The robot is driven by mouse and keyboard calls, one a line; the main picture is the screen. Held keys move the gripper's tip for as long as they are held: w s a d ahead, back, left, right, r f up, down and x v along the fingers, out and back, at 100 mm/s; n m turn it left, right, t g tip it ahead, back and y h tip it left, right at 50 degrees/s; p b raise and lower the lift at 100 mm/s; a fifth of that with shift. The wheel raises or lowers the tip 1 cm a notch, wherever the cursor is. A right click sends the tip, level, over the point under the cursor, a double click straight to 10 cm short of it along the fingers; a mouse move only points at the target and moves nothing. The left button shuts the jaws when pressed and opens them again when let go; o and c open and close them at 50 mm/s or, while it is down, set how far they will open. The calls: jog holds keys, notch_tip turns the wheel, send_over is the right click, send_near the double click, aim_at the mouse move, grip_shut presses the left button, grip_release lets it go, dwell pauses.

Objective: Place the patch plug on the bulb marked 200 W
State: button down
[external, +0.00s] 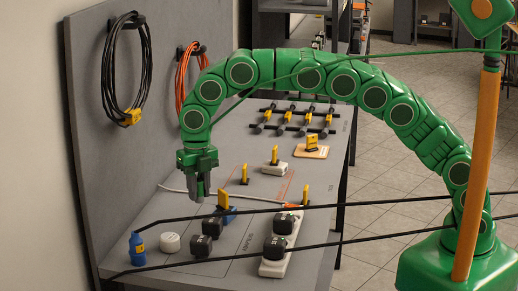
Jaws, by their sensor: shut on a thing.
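My gripper (200,193) points down above the left part of the grey table, behind the dark blocks. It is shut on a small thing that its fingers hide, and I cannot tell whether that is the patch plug. A yellow-topped plug with a blue base (225,209) stands just right of my gripper. Other yellow-topped pieces stand farther back, one (244,174) near the middle and one on a white base (275,164). I cannot make out a bulb or a 200 W marking at this size.
Dark blocks (201,246) stand at the front, two of them on a white power strip (269,268). A blue bottle-like piece (137,246) and a white round piece (170,243) stand at the left. Cable coils (148,72) hang on the panel. Black lines cross the foreground.

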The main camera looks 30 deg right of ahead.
jog(key=shift+w+a+f, duration=0.85)
jog(key=shift+a+f, duration=0.25)
jog(key=shift+f, duration=0.1)
jog(key=shift+w+a+f, duration=0.8)
jog(key=shift+a+f, duration=0.35)
jog(key=shift+w+a+f, duration=0.85)
jog(key=shift+a+f, duration=0.25)
jog(key=shift+f, duration=0.1)
jog(key=shift+w+a+f, duration=0.15)
jog(key=shift+f, duration=1.6)
jog(key=shift+f, duration=0.15)
jog(key=c, duration=0.9)
grip_release()
